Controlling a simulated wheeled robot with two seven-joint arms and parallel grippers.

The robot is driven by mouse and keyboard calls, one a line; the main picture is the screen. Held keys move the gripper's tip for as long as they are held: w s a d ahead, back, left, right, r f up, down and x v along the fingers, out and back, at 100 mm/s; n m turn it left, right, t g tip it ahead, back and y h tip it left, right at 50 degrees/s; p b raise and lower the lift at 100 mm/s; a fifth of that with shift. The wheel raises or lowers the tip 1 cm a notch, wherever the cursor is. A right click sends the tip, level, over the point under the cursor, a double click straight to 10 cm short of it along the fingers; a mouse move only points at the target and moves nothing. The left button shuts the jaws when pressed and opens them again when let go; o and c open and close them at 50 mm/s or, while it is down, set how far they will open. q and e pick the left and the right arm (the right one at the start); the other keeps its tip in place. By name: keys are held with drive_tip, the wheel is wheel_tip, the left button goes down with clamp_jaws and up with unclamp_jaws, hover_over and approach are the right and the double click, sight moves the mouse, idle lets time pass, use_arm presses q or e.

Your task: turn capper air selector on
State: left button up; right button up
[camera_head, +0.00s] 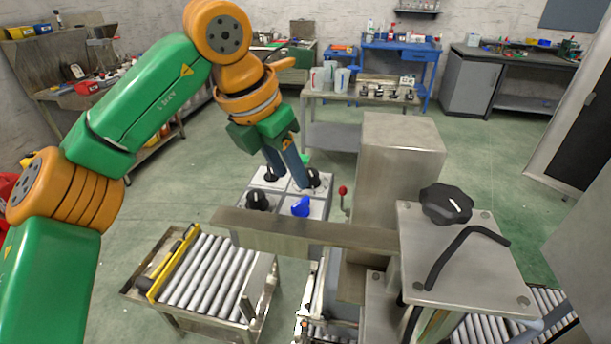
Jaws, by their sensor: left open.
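A light grey panel (284,197) split into square plates carries several rotary selectors. A black knob (257,200) is at its front left and a blue knob (301,206) at its front right. Another black knob (270,174) is at the back left and one more (314,178) at the back right. I cannot read which is the capper air selector. My left gripper (292,180) is open and points down over the back of the panel, its fingertips near the back right knob. Contact cannot be told. My right gripper is not in view.
A metal machine frame with a beam (310,231) stands in front of the panel, and a tall metal box (400,150) to its right. A red-knobbed lever (342,191) rises beside the panel. A roller conveyor (207,272) is at front left. Open green floor lies left.

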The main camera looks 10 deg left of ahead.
sight(300, 202)
use_arm(q)
drive_tip(key=f, duration=0.2)
drive_tip(key=s+d+f+p, duration=0.1)
drive_tip(key=shift+f, duration=0.3)
drive_tip(key=shift+x, duration=0.9)
drive_tip(key=shift+w+f, duration=0.2)
drive_tip(key=shift+w, duration=0.3)
drive_tip(key=shift+s+r, duration=0.1)
drive_tip(key=shift+s, duration=0.1)
clamp_jaws()
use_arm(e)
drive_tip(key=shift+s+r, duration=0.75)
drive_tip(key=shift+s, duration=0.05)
